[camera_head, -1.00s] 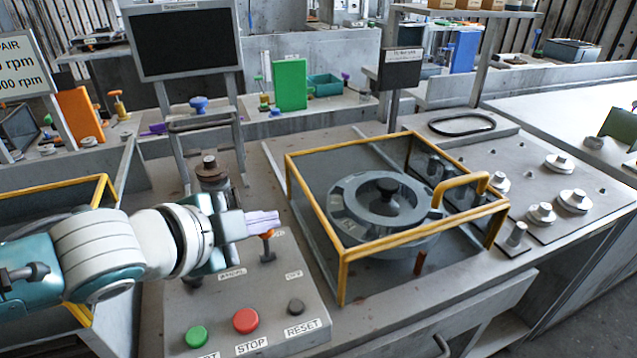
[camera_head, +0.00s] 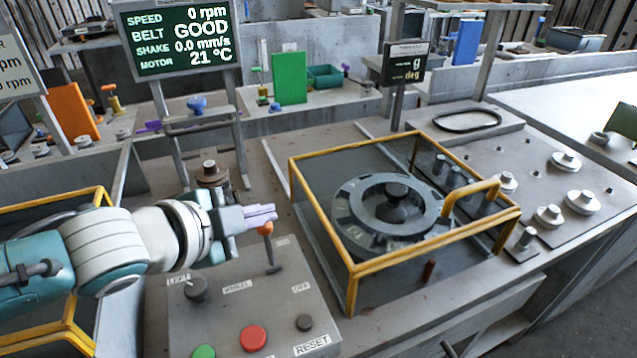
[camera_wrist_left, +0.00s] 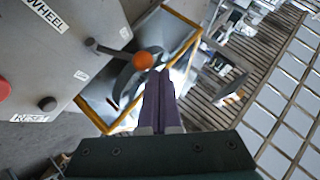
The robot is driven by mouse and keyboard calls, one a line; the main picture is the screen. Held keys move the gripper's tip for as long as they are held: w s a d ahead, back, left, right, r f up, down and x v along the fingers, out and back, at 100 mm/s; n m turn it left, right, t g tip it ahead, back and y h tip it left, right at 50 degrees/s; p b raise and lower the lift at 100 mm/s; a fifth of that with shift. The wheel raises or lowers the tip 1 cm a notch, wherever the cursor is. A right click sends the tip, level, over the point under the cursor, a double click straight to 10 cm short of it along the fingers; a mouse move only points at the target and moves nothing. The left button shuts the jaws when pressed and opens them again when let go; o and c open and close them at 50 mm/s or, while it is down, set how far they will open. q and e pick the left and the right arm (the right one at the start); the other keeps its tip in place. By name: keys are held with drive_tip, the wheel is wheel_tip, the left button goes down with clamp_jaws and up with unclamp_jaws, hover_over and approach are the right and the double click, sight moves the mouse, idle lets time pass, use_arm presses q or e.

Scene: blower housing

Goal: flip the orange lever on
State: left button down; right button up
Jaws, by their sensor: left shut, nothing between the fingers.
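The orange-tipped lever (camera_head: 268,240) stands on the grey control box (camera_head: 230,305), near its back right, tilted up and away from the OFF label. Its orange knob also shows in the left wrist view (camera_wrist_left: 126,60), just left of the fingertips. My left gripper (camera_head: 262,213) is shut and empty, just above and behind the orange knob in the head view; I cannot tell whether it touches. The screen (camera_head: 180,40) at the back is lit with 0 rpm, belt GOOD, 0.0 mm/s and 21 °C. My right gripper is not in view.
Green (camera_head: 204,352), red (camera_head: 253,338) and dark (camera_head: 304,322) buttons and a dark knob (camera_head: 196,290) are on the box. A yellow-framed guard (camera_head: 352,290) around the rotor stands right of it. A dark motor-like post (camera_head: 213,175) is behind my gripper.

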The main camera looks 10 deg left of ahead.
use_arm(q)
drive_tip(key=shift+s+d, duration=0.1)
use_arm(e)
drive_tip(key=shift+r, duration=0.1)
use_arm(q)
drive_tip(key=shift+r+p, duration=0.85)
drive_tip(key=shift+p, duration=0.05)
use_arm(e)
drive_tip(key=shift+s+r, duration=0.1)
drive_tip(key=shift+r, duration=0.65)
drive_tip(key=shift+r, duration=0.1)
